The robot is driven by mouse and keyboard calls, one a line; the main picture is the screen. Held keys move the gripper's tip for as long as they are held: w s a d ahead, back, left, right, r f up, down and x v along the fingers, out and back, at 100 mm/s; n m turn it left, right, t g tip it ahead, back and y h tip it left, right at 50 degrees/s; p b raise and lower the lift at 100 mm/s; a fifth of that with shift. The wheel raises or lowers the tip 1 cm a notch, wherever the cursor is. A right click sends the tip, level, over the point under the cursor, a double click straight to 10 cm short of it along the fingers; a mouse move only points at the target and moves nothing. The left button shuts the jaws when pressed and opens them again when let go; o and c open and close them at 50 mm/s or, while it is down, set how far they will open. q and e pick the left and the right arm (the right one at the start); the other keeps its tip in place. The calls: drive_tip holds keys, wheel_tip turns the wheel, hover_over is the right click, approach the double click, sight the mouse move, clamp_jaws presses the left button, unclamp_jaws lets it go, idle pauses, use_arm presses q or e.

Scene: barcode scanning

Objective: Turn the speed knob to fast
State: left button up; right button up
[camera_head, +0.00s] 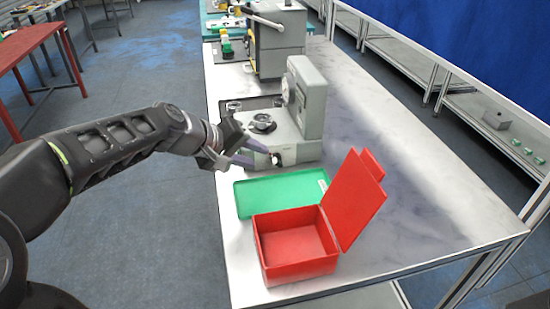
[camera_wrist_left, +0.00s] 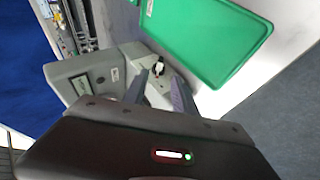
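A grey machine (camera_head: 312,95) stands on the table, with a round black plate (camera_head: 262,122) on its lower body and a dial on its upright part. A small dark knob (camera_head: 276,159) sits low on its near face. The knob also shows in the left wrist view (camera_wrist_left: 158,68), with a light mark around it. My left gripper (camera_head: 262,154) is in front of that face, close to the knob. Its two fingers (camera_wrist_left: 160,80) are apart, with the knob showing between and beyond the tips. I cannot tell whether a finger touches it. My right gripper is not in view.
A green tray (camera_head: 245,200) lies just in front of the machine. An open red box (camera_head: 293,265) with its lid raised stands nearer. Another grey machine (camera_head: 276,45) is behind. The table's right side (camera_head: 400,200) is clear.

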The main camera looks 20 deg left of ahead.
sight(274, 161)
use_arm(q)
drive_tip(key=shift+x, duration=4)
drive_tip(key=shift+c, duration=0.3)
clamp_jaws()
